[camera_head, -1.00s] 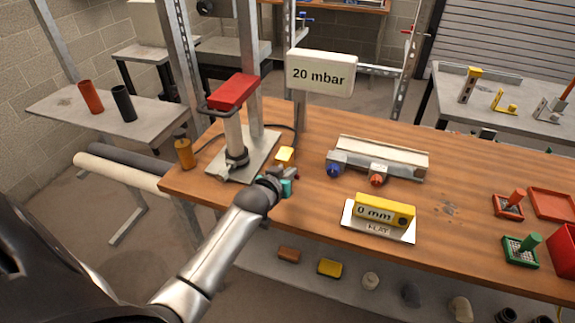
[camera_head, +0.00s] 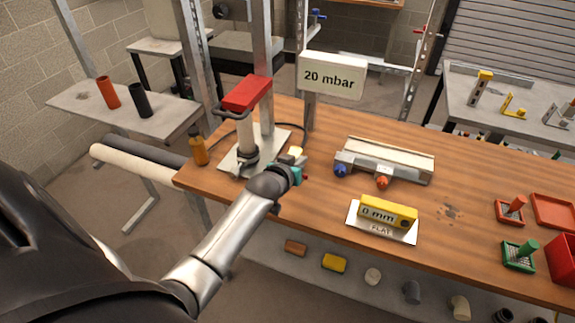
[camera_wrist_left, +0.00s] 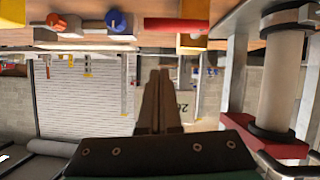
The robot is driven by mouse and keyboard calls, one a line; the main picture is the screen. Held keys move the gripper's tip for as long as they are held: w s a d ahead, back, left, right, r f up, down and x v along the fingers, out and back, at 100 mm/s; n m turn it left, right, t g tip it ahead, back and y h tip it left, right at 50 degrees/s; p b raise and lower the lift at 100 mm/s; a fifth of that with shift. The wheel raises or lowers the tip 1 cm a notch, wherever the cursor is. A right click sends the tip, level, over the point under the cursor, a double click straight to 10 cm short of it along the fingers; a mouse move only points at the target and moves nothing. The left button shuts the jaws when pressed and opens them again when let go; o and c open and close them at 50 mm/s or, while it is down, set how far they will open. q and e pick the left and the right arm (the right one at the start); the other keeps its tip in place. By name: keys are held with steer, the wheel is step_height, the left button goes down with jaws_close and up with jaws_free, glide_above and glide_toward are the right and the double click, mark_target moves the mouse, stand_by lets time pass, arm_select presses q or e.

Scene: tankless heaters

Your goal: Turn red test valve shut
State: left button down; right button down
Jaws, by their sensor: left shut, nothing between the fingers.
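My left gripper (camera_head: 294,163) is over the table beside the grey column stand. Its two fingers (camera_wrist_left: 159,85) are shut with nothing between them in the left wrist view. A small yellow block (camera_head: 296,151) sits just behind it and is partly covered by it. In the left wrist view a red bar (camera_wrist_left: 175,25), apparently the test valve's lever, lies across by the yellow block (camera_wrist_left: 192,42), ahead of the fingertips. I cannot tell whether they touch it. In the head view only a red speck (camera_head: 305,178) shows beside my gripper. My right gripper is out of view.
The column stand with a red top (camera_head: 247,93) rises close by. A sign (camera_head: 332,75) reads "20 mbar". A manifold (camera_head: 385,158) with blue (camera_head: 341,170) and orange (camera_head: 382,181) knobs lies to the right. A yellow level (camera_head: 388,211) reads "0 mm". Table is clear between them.

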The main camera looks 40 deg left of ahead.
arm_select(q)
steer(key=p+v, duration=0.1)
steer(key=v, duration=0.9)
steer(key=shift+d, duration=0.3)
steer(key=s+d+f+m+g+h+b, duration=0.1)
steer(key=s+d+f+g+b, duration=0.3)
steer(key=f, duration=0.7)
steer(key=s+d+f+m+b, duration=0.1)
steer(key=s+f, duration=0.4)
steer(key=f, duration=0.7)
steer(key=s+d+f+m+g+h+b, duration=0.1)
steer(key=s+d+f+g+b, duration=0.3)
steer(key=f, duration=0.7)
steer(key=s+d+f+m+g+b, duration=0.1)
steer(key=s+f+g+b, duration=0.1)
steer(key=s+f, duration=0.7)
steer(key=s+f+m+g+b, duration=0.1)
steer(key=s+f+m+b, duration=0.1)
steer(key=s+f, duration=0.7)
steer(key=s, duration=0.8)
steer(key=shift+d+f+g, duration=0.2)
steer(key=shift+d+g, duration=0.2)
